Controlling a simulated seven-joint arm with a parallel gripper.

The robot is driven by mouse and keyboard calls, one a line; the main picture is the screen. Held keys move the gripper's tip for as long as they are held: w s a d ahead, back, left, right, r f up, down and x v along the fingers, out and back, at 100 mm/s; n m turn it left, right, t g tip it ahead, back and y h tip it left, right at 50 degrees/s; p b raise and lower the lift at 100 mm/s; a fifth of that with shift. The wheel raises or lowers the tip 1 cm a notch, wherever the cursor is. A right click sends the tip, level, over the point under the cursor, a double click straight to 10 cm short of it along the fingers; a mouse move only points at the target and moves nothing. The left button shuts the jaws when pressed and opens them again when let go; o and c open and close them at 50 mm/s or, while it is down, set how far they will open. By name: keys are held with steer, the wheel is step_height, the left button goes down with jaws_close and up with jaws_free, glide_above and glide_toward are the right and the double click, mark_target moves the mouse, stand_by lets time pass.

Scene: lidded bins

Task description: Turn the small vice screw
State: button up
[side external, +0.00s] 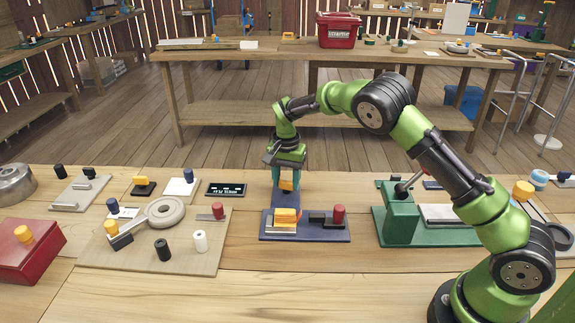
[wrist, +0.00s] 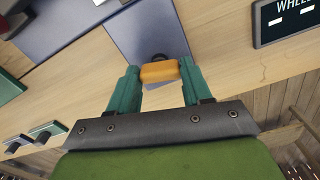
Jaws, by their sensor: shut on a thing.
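My gripper (side external: 287,178) points down over the rear strip of a dark blue plate (side external: 262,228). Its teal fingers are shut on an orange knob (side external: 286,186), which also shows between the fingertips in the wrist view (wrist: 159,72). The knob sits above a narrow blue strip (wrist: 148,35), with a small dark round part just beyond it. I cannot tell for sure that this knob is the small vice screw. On the front of the plate are a yellow block (side external: 285,215), a dark block and a red knob (side external: 339,215).
A dark display panel (side external: 226,189) lies left of my gripper. A larger green vice (side external: 400,215) stands to the right. A wooden board (side external: 185,262) with a grey ring and several pegs lies at left. A red box (side external: 28,255) is at far left. The front table strip is clear.

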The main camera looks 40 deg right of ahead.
mark_target(286, 181)
steer(key=shift+r+m, duration=0.1)
steer(key=shift+m, duration=0.5)
steer(key=o, duration=1.1)
steer(key=shift+c, duration=0.2)
step_height(286, 181, up, 17)
steer(key=s+a+r+n+t, duration=0.1)
steer(key=s+n+t, duration=0.1)
steer(key=s, duration=0.8)
steer(key=s+a+r+n+t+y, duration=0.1)
steer(key=s+n, duration=0.3)
steer(key=s, duration=0.6)
steer(key=s+a+r+n+t+y, duration=0.1)
steer(key=s+a+r+n+t, duration=0.1)
steer(key=s, duration=0.8)
steer(key=shift+a+r+n+t, duration=0.3)
steer(key=shift+n+t, duration=0.3)
steer(key=shift+t, duration=0.5)
